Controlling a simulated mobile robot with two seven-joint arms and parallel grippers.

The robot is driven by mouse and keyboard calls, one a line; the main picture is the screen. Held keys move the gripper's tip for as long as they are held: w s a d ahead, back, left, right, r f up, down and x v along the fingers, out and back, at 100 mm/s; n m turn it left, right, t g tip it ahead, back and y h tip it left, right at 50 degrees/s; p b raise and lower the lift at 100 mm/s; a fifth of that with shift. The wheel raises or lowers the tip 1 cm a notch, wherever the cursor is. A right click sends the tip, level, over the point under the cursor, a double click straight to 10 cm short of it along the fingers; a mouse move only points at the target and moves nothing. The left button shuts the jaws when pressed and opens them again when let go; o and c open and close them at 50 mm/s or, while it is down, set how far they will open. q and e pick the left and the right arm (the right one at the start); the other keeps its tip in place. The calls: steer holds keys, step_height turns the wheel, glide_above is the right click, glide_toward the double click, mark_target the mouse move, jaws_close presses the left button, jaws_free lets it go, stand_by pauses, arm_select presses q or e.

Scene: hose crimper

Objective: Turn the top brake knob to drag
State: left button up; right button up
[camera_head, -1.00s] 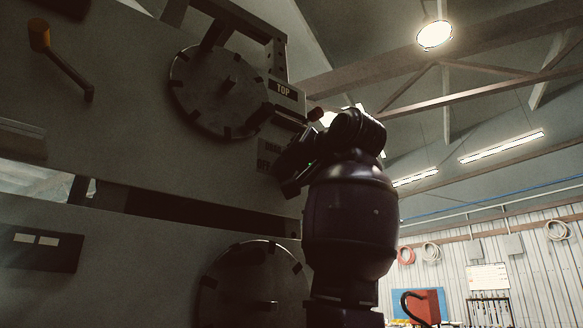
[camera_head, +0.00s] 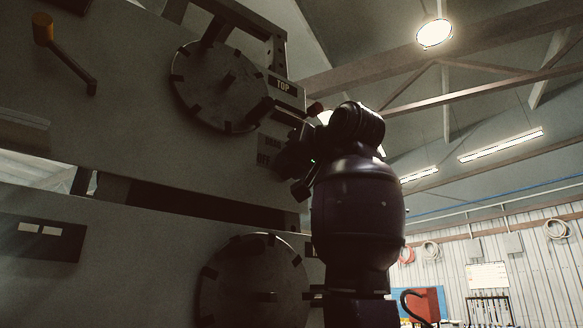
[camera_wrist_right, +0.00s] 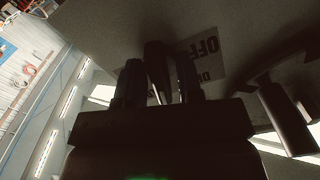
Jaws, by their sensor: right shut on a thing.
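The dark panel carries a TOP label (camera_head: 283,86) beside the upper notched disc (camera_head: 215,86). Below it is a plate with DRAG and OFF markings (camera_head: 268,150). My right gripper (camera_head: 289,157) is at this plate's right side in the head view. In the right wrist view, the dark brake knob (camera_wrist_right: 158,68) sits between the two fingers of my right gripper (camera_wrist_right: 160,78), which is shut on it. The OFF text (camera_wrist_right: 211,46) reads beside the fingers, with the other marking partly hidden. Where the knob points is hard to tell. My left gripper is out of view.
A red-tipped handle (camera_head: 315,108) sticks out just above my right gripper. A dark bar (camera_wrist_right: 285,115) stands to the right in the wrist view. Open room lies to the right.

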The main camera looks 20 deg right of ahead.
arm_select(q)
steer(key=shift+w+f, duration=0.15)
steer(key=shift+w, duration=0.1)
arm_select(e)
steer(key=n, duration=0.4)
steer(key=shift+d+n, duration=0.1)
steer(key=shift+n, duration=0.2)
steer(key=n, duration=0.4)
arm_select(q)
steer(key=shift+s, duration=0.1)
arm_select(e)
steer(key=shift+n, duration=0.4)
steer(key=o, duration=0.6)
arm_select(q)
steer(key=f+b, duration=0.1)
steer(key=b, duration=0.1)
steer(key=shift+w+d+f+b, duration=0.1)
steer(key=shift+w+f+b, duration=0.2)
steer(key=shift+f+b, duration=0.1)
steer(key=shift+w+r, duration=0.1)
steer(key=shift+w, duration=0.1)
arm_select(e)
steer(key=v, duration=1)
steer(key=shift+s, duration=0.4)
